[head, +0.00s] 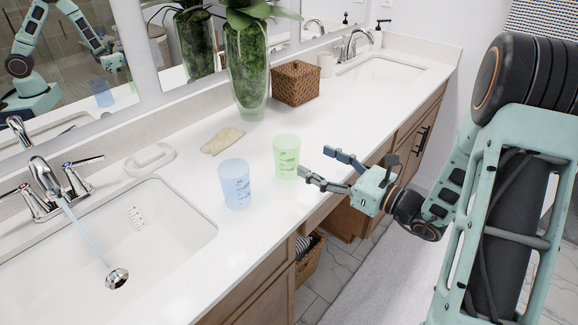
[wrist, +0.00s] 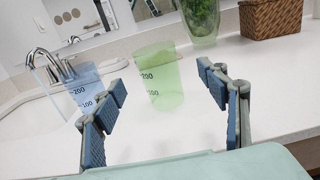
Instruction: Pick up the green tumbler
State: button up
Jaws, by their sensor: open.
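The green tumbler (head: 287,157) stands upright on the white counter, near its front edge. It is translucent with measuring marks. In the wrist view the green tumbler (wrist: 161,80) stands ahead of my gripper, between the lines of the two fingers. My gripper (head: 316,168) is open and empty, just right of the tumbler in the head view, with its fingers pointing toward it. In the wrist view the blue-padded fingers (wrist: 163,90) are spread wide, and no contact with the tumbler shows.
A blue tumbler (head: 235,184) stands close left of the green one, also in the wrist view (wrist: 85,88). A sink (head: 140,235) lies farther left. A plant vase (head: 247,75), wicker box (head: 296,83) and beige cloth (head: 222,140) are behind. The counter to the right is clear.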

aim_at(296, 155)
jog(key=x, duration=0.4)
jog(key=shift+w+a, duration=0.2)
jog(key=shift+a, duration=0.05)
jog(key=x, duration=0.4)
jog(key=shift+s+a+f, duration=0.2)
jog(key=shift+a+f, duration=0.05)
jog(key=shift+a, duration=0.1)
jog(key=shift+w+a, duration=0.35)
jog(key=c, duration=1.4)
jog(key=shift+r, duration=0.15)
